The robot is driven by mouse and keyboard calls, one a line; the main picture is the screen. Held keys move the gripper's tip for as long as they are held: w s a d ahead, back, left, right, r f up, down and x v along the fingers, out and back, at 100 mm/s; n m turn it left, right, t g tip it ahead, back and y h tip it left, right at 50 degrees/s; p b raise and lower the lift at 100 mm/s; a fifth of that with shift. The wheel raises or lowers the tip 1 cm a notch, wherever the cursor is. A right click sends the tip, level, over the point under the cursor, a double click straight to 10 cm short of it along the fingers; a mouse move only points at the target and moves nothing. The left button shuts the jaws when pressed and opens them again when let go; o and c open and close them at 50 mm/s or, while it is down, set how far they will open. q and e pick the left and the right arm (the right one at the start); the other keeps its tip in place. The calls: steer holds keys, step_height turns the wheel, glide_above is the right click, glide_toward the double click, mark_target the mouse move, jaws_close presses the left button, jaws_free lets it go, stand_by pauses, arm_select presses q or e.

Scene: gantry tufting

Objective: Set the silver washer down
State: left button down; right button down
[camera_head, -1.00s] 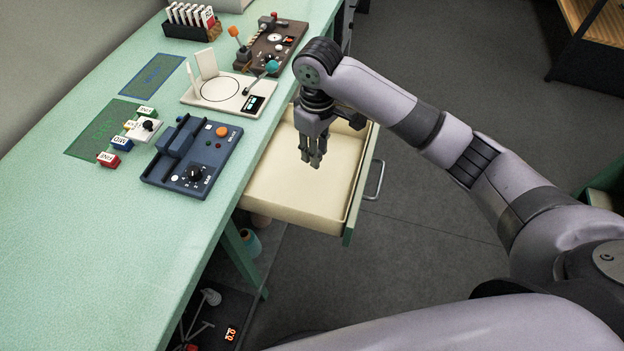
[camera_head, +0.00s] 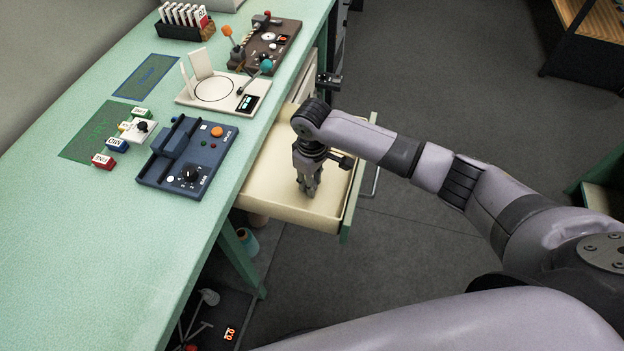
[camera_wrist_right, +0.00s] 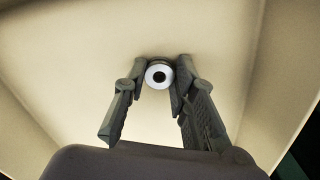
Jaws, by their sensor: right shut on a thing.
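The silver washer (camera_wrist_right: 159,74) is a small ring with a dark centre hole. In the right wrist view it sits between the fingertips of my right gripper (camera_wrist_right: 158,78), which is shut on it. In the head view my right gripper (camera_head: 309,190) points down inside the open cream drawer (camera_head: 265,190), low over its floor. The washer is hidden by the fingers in the head view. I cannot tell whether it touches the drawer floor. My left gripper is not in view.
The green table (camera_head: 110,240) lies left of the drawer. On it are a blue control box (camera_head: 190,155), a cream plate device (camera_head: 215,92), a brown lever panel (camera_head: 265,45) and several small coloured blocks (camera_head: 117,145). The drawer floor around the gripper looks bare.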

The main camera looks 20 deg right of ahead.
steer(key=shift+f, duration=0.1)
steer(key=c, duration=1.3)
jaws_free()
step_height(320, 180, up, 12)
steer(key=shift+r, duration=0.2)
